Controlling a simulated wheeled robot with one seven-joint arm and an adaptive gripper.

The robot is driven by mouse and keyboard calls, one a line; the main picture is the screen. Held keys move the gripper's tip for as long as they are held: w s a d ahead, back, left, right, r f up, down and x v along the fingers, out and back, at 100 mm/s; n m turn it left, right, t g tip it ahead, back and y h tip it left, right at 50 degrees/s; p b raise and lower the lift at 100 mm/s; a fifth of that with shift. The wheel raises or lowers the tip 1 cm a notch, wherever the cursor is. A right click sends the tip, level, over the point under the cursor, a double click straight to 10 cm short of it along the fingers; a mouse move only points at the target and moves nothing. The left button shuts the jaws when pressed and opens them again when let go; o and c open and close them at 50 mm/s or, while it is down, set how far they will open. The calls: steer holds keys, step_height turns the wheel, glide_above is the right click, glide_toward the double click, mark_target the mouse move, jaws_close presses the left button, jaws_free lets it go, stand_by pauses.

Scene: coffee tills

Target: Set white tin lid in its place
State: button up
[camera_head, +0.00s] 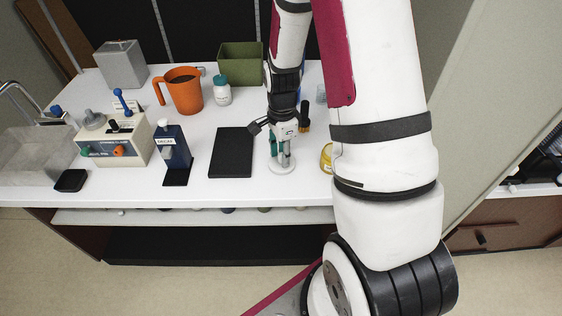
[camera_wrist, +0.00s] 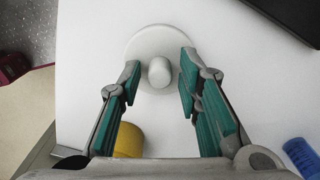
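The white tin lid (camera_head: 282,166) lies flat on the white counter near its front edge. In the wrist view the lid (camera_wrist: 143,43) is a white disc with a round knob in its middle. My gripper (camera_wrist: 160,80) points down over it, with green-padded fingers on either side of the knob; gaps show between knob and pads. In the head view my gripper (camera_head: 281,153) stands right above the lid and hides part of it. A round yellow container (camera_head: 326,158) is just right of it, partly hidden by my arm; it also shows in the wrist view (camera_wrist: 129,140).
A flat black slab (camera_head: 231,153) lies left of the lid. A dark blue dispenser (camera_head: 176,155), a beige machine (camera_head: 118,138), an orange jug (camera_head: 182,91), a white jar (camera_head: 222,91) and a green box (camera_head: 241,64) stand further left or behind. A blue ribbed object (camera_wrist: 302,157) is nearby.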

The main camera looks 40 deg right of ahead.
steer(key=shift+c, duration=0.6)
jaws_close()
steer(key=shift+r+p, duration=1.05)
steer(key=shift+r, duration=0.8)
